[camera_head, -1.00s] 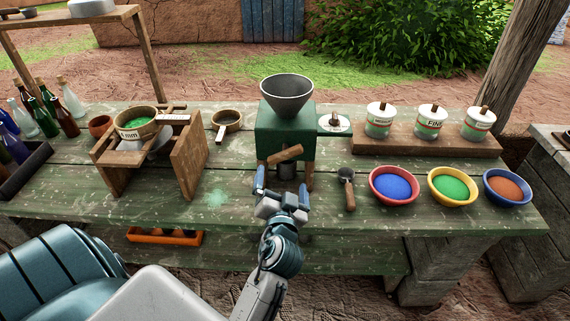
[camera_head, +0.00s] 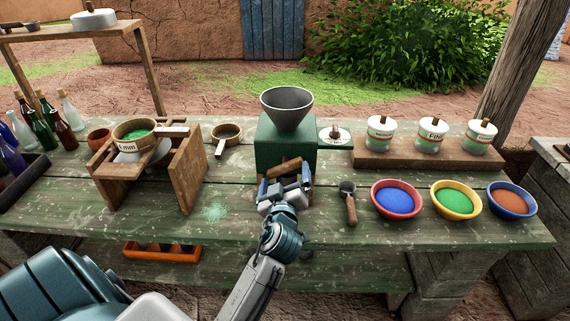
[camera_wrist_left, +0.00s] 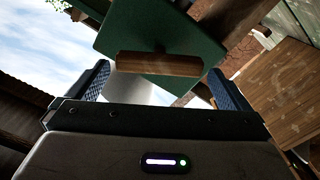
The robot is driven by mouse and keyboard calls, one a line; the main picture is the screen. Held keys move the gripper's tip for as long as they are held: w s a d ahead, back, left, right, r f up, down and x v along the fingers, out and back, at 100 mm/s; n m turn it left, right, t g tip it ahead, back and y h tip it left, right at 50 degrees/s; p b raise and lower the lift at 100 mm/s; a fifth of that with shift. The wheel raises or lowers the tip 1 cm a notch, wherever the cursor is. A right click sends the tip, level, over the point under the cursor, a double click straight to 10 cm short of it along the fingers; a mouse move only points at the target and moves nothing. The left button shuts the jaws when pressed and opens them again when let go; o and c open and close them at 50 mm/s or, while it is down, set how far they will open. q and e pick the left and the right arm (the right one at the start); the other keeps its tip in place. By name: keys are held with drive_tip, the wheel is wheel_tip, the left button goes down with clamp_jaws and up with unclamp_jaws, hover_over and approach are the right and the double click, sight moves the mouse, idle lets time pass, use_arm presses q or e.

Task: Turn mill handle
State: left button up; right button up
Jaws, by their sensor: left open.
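The mill is a green box (camera_head: 275,140) with a grey metal hopper (camera_head: 288,108) on top, standing mid-table. Its wooden handle (camera_head: 285,169) sticks out on the front, slightly tilted. My left gripper (camera_head: 284,182) is open just in front of and below the handle, with a finger to either side. In the left wrist view the handle (camera_wrist_left: 160,64) lies crosswise ahead of the open fingers against the green mill face (camera_wrist_left: 175,30). I cannot tell whether the fingers touch it. My right gripper is not in view.
A wooden stand with a sieve (camera_head: 133,131) is on the left. A scoop (camera_head: 349,203) and bowls of blue (camera_head: 396,200), green (camera_head: 455,200) and brown powder (camera_head: 511,201) lie right. Lidded jars (camera_head: 432,135) stand on a wooden block behind. The table front is clear.

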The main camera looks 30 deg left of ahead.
sight(285, 170)
use_arm(q)
drive_tip(key=p+x, duration=0.1)
drive_tip(key=x, duration=0.2)
drive_tip(key=shift+w+a, duration=0.25)
drive_tip(key=shift+w, duration=0.05)
drive_tip(key=shift+w+a, duration=0.15)
drive_tip(key=shift+w, duration=0.1)
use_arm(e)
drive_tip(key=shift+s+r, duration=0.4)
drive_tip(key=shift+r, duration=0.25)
use_arm(q)
drive_tip(key=shift+c, duration=0.4)
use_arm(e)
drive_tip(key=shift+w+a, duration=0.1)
use_arm(q)
drive_tip(key=c, duration=0.5)
drive_tip(key=shift+c, duration=0.2)
drive_tip(key=shift+m, duration=0.4)
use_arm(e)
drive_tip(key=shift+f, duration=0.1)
